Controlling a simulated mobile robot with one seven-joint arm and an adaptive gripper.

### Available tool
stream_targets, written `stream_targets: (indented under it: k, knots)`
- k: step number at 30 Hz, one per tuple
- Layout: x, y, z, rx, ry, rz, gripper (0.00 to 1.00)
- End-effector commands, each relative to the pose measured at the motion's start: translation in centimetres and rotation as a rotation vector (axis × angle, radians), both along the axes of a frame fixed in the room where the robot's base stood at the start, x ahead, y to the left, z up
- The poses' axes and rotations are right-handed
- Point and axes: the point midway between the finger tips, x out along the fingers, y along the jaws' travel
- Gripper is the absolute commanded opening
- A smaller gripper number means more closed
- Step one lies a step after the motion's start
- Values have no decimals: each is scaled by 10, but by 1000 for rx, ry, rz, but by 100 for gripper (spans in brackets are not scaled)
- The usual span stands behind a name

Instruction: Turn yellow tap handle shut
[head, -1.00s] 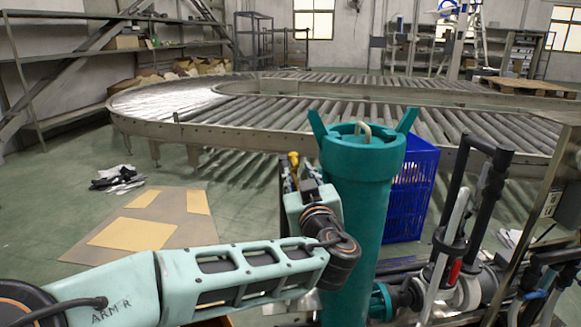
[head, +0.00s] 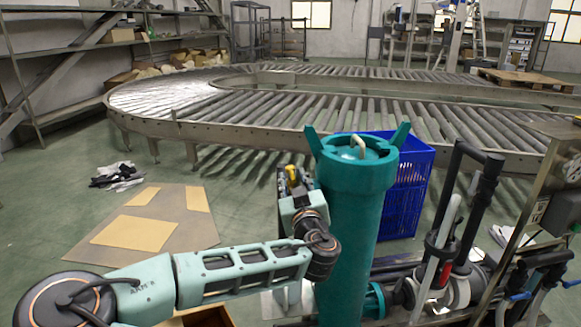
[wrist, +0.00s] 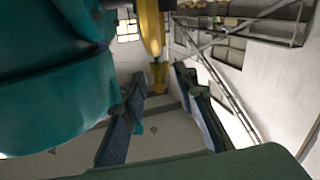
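The yellow tap handle (wrist: 151,28) hangs from the top centre of the wrist view. Its lower end lies between the tips of my gripper (wrist: 160,82), with a gap visible on both sides. I cannot tell how deep the handle sits between the fingers. My gripper is open, its two dark fingers apart. In the head view, a small yellow part (head: 292,176) shows at my gripper (head: 285,178), just left of the tall teal cylinder (head: 352,220). My wrist hides most of the gripper there, and the tap's body is hidden.
The teal cylinder fills the left of the wrist view, close beside the fingers. A blue crate (head: 408,190) stands behind it. Black and grey pipes (head: 455,240) are at the right. A roller conveyor (head: 230,130) curves behind. A flat cardboard sheet (head: 150,225) lies on the floor at left.

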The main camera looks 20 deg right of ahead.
Motion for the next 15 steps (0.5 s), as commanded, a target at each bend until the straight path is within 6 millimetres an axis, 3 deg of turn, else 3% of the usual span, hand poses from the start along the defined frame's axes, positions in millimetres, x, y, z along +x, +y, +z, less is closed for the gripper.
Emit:
stream_targets:
  k: [6,15]
  knots:
    - [34,-8,-2,-4,-1,-1,27]
    - [51,-11,-1,0,0,-1,27]
